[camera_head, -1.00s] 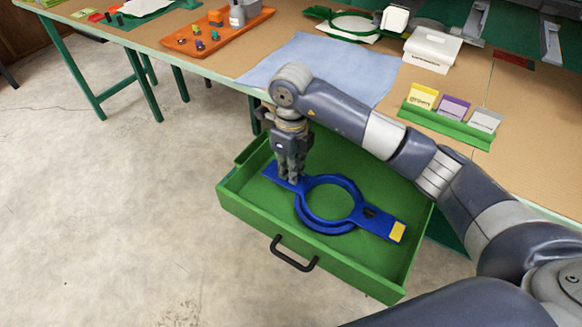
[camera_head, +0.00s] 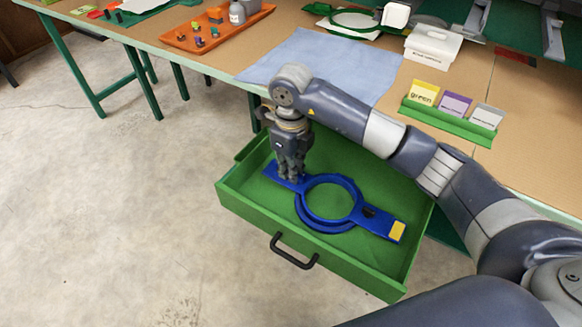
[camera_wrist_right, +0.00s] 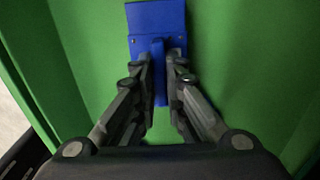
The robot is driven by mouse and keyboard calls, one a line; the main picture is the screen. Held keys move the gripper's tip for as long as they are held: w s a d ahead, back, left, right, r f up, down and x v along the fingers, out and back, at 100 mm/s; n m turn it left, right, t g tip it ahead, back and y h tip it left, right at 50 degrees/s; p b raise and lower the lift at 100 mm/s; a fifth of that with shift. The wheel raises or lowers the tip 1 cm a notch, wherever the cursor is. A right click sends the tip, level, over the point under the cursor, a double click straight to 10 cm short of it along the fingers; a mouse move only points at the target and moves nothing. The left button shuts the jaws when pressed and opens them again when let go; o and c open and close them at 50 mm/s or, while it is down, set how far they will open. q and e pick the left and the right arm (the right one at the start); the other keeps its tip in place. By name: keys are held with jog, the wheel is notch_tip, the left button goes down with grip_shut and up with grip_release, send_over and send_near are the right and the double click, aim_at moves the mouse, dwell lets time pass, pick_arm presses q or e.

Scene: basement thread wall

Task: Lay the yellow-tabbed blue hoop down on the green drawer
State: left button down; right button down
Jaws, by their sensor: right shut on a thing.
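The blue hoop (camera_head: 357,206) with a yellow tab at its right end is inside the open green drawer (camera_head: 241,208). It looks flat, at or just above the drawer floor; I cannot tell whether it touches. My right gripper (camera_head: 290,177) points down at the hoop's left end and is shut on the blue bar there. In the right wrist view, the fingers (camera_wrist_right: 160,75) close on a raised blue grip of the hoop (camera_wrist_right: 158,18), with green drawer floor around it. My left gripper is not in view.
The drawer has a black handle (camera_head: 293,252) at its front. Behind it, the table holds a blue cloth (camera_head: 313,60), an orange tray (camera_head: 218,37), a white box (camera_head: 432,46) and a green card holder (camera_head: 449,121). Concrete floor is free at left.

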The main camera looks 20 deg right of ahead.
jog(key=shift+f, duration=0.1)
jog(key=c, duration=1.6)
grip_release()
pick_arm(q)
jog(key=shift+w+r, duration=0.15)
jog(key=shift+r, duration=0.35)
pick_arm(e)
notch_tip(320, 180, up, 12)
